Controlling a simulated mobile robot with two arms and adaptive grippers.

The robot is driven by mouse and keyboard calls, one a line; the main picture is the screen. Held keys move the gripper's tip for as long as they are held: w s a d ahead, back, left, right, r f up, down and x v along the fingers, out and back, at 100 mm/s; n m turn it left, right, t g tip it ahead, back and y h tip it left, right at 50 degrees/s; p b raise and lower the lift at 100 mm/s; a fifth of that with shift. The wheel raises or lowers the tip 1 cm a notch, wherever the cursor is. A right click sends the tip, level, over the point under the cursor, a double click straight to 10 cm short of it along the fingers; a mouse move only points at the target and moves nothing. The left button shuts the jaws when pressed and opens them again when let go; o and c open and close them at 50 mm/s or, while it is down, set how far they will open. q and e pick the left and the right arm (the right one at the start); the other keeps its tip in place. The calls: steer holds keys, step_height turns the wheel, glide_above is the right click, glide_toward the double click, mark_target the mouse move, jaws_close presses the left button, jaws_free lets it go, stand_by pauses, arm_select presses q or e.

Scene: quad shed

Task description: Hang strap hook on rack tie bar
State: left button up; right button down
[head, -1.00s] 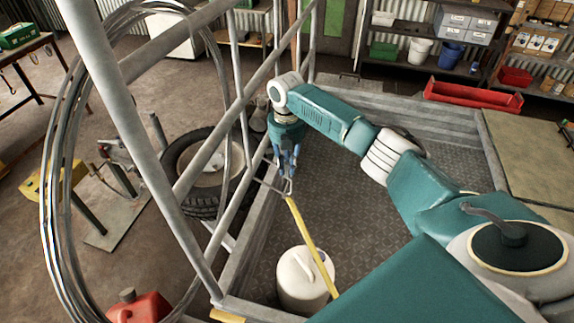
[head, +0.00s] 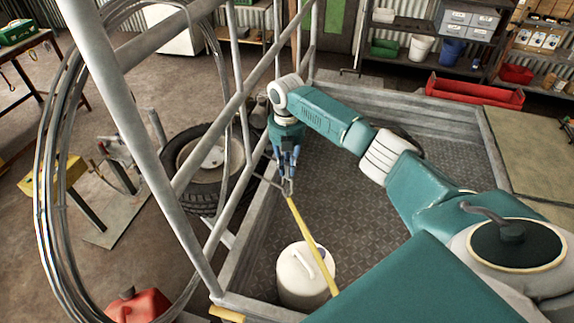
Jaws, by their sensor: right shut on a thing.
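My right gripper (head: 288,168) points down over the left side of the trailer bed and is shut on the strap hook (head: 268,181). The hook is a thin grey wire shape that sticks out to the left of the fingers, towards the rack. A yellow strap (head: 310,236) runs from below the fingers down to the right, past a white container. The rack (head: 172,178) is a grey tube frame along the left side of the bed. I cannot tell which tube is the tie bar, or whether the hook touches a tube. My left gripper is not in view.
The white container (head: 303,277) stands on the dark trailer bed (head: 370,225). A coil of grey cable (head: 45,200) hangs at the rack's left. A tyre (head: 203,203) and a red can (head: 138,305) are on the floor beyond. The bed's middle is largely clear.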

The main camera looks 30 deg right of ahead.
steer(key=shift+f+b, duration=0.4)
steer(key=shift+f, duration=0.35)
steer(key=c, duration=1.1)
jaws_free()
steer(key=shift+r+p, duration=4.15)
steer(key=shift+r, duration=0.45)
steer(key=shift+a+f, duration=0.1)
steer(key=shift+f, duration=0.05)
